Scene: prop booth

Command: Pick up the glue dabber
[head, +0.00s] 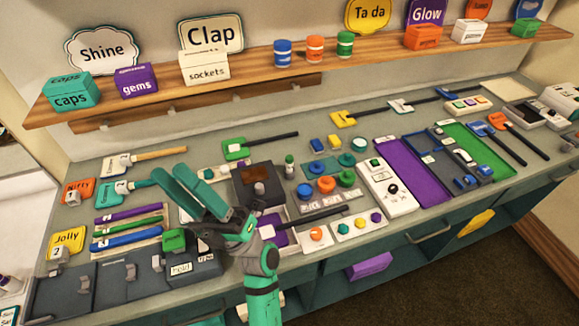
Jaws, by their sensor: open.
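My teal gripper (174,182) is open and empty, above the left half of the counter. It is left of the bottle and apart from it, with its fingers pointing up and left in the picture. My gripper and wrist hide part of the counter beneath, including part of the dark box's surroundings.
The dark box (259,187) stands between my gripper and the bottle. A green-headed tool (237,149) lies behind the box. Round colored pieces (326,184) and a white control box (386,189) crowd the right. A wooden shelf (380,48) overhangs the back. Little counter is free.

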